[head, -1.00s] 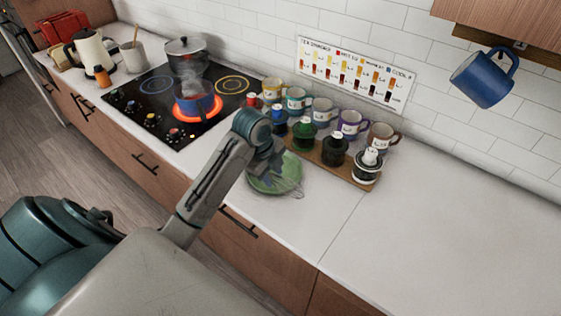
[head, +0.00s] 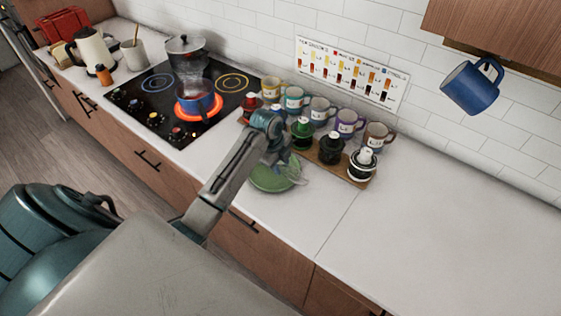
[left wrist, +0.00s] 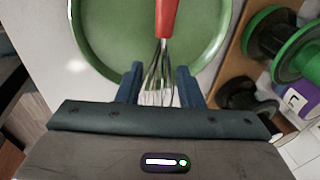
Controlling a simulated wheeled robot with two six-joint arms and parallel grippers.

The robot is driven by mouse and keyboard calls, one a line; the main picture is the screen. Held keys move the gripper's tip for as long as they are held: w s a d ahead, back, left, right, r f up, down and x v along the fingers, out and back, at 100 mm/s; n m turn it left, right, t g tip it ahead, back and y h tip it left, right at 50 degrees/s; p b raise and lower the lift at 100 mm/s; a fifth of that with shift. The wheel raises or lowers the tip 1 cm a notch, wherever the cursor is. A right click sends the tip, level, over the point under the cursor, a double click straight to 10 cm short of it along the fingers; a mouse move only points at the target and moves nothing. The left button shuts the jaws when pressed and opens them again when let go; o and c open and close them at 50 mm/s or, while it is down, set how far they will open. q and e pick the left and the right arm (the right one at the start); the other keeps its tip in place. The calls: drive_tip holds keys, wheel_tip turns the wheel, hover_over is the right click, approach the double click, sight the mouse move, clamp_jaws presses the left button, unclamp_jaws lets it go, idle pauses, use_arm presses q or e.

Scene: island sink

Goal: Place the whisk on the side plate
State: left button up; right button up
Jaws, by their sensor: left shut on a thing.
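The whisk (left wrist: 163,60) has a red handle and wire loops. In the left wrist view its loops lie between the fingers of my left gripper (left wrist: 160,88), which is shut on them. The red handle extends over the green side plate (left wrist: 110,42); I cannot tell whether it touches the plate. In the head view the green plate (head: 268,182) lies on the counter, partly hidden by my left gripper (head: 280,160). The whisk is hard to make out there; only faint wires show beside the plate. My right gripper is not in view.
The counter at right (head: 430,230) is clear.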

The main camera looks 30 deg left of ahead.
use_arm(q)
drive_tip(key=shift+f, duration=0.45)
drive_tip(key=o, duration=1)
drive_tip(key=shift+r, duration=0.1)
drive_tip(key=shift+c, duration=0.2)
drive_tip(key=shift+w+r, duration=0.1)
drive_tip(key=shift+r, duration=0.25)
drive_tip(key=b+v, duration=0.2)
drive_tip(key=v, duration=1)
